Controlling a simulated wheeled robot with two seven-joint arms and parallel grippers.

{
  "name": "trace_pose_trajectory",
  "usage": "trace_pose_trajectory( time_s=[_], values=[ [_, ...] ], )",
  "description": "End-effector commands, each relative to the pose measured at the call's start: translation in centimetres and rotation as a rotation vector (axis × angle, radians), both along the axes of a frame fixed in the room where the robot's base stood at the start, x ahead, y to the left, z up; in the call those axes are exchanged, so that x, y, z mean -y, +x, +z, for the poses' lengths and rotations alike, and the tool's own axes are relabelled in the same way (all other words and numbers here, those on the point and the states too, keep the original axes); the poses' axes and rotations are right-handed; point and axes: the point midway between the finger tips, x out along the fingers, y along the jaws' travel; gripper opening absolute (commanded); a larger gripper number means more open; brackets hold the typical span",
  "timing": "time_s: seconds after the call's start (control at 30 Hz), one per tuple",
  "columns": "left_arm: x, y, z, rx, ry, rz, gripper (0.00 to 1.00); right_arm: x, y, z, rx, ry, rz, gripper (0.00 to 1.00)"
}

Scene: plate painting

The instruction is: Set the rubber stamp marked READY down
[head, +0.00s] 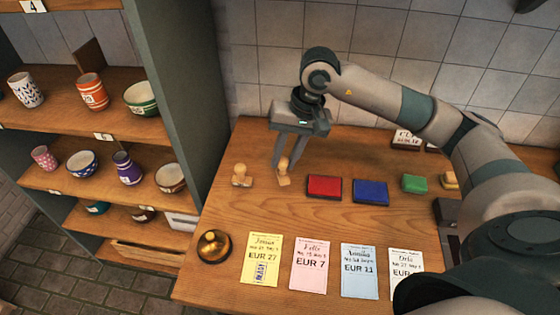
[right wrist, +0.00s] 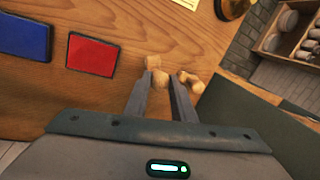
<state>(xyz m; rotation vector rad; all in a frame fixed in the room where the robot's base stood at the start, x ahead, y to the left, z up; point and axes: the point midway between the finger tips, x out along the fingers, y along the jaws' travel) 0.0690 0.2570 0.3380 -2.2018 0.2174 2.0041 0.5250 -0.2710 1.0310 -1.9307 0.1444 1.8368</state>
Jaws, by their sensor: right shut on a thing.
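My right gripper (head: 280,166) points down over the left back part of the wooden table, shut on a small wooden stamp (head: 284,173). In the right wrist view the stamp (right wrist: 160,79) shows between the fingertips. It looks upright, its base at or just above the table; I cannot tell if it touches. Its marking is hidden, so I cannot read READY on it. A second wooden stamp (head: 241,176) stands just left of it, and also shows beside the fingers in the right wrist view (right wrist: 187,78). My left gripper is not in view.
A brass bell (head: 213,247) and several price cards, including a yellow one (head: 261,252) with a stamped mark, lie in front. Shelves of pottery (head: 92,182) stand left.

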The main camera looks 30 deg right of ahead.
Motion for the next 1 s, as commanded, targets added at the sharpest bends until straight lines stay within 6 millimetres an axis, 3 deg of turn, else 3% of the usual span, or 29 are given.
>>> trace_pose_trajectory(
  time_s=[0.2,0.57,1.0],
  values=[
    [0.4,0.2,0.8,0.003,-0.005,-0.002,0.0,-0.6,1.4,-0.9,-0.001,0.0,0.0,0.09],
    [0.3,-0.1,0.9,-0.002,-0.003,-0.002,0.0,-0.5,1.4,-1.1,-0.001,-0.001,0.0,0.09],
    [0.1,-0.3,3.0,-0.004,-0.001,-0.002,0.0,-0.5,1.4,-4.8,0.0,0.0,0.0,0.09]
  ],
)
